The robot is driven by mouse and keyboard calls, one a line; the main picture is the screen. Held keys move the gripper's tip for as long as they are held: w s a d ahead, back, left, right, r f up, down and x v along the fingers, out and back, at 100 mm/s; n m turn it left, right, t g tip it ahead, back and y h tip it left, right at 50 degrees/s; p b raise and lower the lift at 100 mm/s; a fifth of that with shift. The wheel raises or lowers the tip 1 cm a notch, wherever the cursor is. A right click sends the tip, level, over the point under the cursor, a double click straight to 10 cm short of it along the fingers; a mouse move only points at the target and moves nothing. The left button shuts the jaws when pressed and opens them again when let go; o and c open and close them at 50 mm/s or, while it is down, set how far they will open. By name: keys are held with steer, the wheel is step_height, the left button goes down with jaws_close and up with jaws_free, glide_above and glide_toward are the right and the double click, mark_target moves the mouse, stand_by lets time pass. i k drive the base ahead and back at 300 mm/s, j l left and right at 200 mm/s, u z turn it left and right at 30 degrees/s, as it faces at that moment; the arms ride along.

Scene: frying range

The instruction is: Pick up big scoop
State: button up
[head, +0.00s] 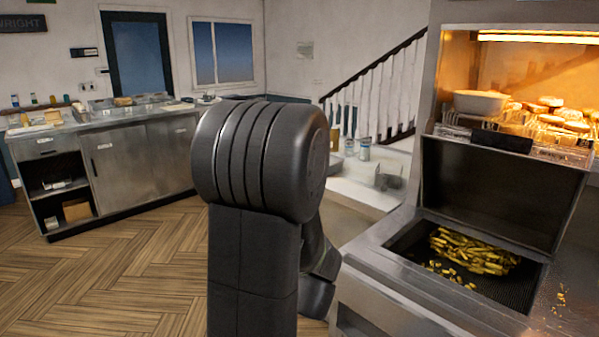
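No big scoop can be made out in the head view. My arm's dark grey links fill the middle of the view and hide what lies behind them. My gripper does not show, so whether it is open or shut is not visible.
A steel frying range stands at the right, with a sunken bin (405,238) holding chips (470,250). Above it a lit warming shelf holds a white tub (481,102) and several round items. A steel counter (150,160) stands at the back left. Wooden floor (130,265) is clear at left.

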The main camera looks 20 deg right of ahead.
mark_target(387, 181)
steer(key=i+j+u, duration=0.2)
steer(key=i, duration=0.3)
steer(key=i+j+u, duration=0.15)
steer(key=i, duration=0.35)
steer(key=i+z, duration=0.2)
steer(key=z, duration=0.2)
steer(key=i+z, duration=0.2)
steer(key=z, duration=0.2)
steer(key=i+z, duration=0.2)
steer(key=z, duration=0.2)
steer(key=i+j+z, duration=0.15)
steer(key=z, duration=0.25)
steer(key=i+z, duration=0.25)
steer(key=z, duration=0.25)
steer(key=i+z, duration=0.25)
steer(key=z, duration=0.25)
steer(key=i+j+z, duration=0.2)
steer(key=z, duration=0.3)
